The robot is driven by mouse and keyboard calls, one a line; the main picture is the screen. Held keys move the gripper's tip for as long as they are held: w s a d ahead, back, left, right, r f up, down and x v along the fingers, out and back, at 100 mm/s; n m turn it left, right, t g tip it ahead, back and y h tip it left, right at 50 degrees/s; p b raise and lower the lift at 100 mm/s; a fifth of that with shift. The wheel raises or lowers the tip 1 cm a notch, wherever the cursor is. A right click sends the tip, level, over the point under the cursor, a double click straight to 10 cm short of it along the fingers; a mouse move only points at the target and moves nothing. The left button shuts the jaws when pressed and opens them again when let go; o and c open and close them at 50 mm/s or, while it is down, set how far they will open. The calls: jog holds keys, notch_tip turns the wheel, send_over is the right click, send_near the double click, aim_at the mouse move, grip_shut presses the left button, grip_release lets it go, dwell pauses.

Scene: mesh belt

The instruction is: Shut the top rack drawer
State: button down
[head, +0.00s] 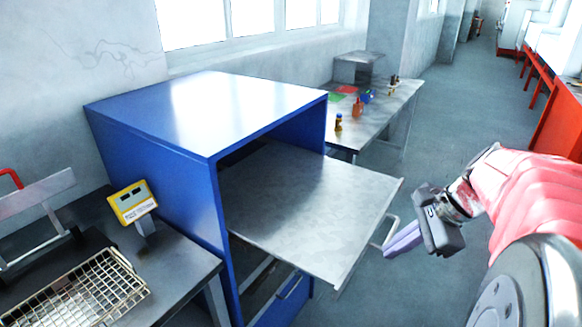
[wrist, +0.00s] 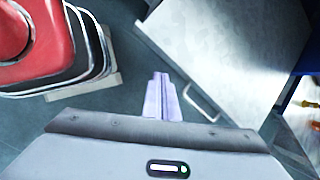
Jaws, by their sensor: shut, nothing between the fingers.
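The top rack drawer (head: 315,195) is a flat grey metal tray pulled well out of the blue rack (head: 160,150). Its bar handle (head: 391,231) is on the front edge, facing my arm. My gripper (head: 388,249) has its pale purple fingers together and empty, close to the handle in the head view; I cannot tell whether they touch it. In the wrist view the gripper fingers (wrist: 161,80) point towards the floor beside the drawer (wrist: 225,50), with the handle (wrist: 201,103) just right of them and a gap between.
A lower blue drawer front (head: 290,295) shows under the open one. A steel table (head: 385,110) with bottles stands behind the rack. A bench with a wire basket (head: 75,295) and a yellow scale display (head: 132,201) is at left.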

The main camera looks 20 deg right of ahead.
jog(key=s+d+m+t, duration=0.2)
jog(key=d+m, duration=0.6)
jog(key=d, duration=0.4)
jog(key=shift+s+d+f+t+y, duration=0.2)
jog(key=shift+s+f+t+y, duration=0.15)
jog(key=shift+s, duration=0.3)
jog(key=w+a+r+x, duration=0.1)
jog(key=x, duration=1.2)
jog(key=shift+w+r, duration=0.3)
jog(key=shift+w, duration=0.1)
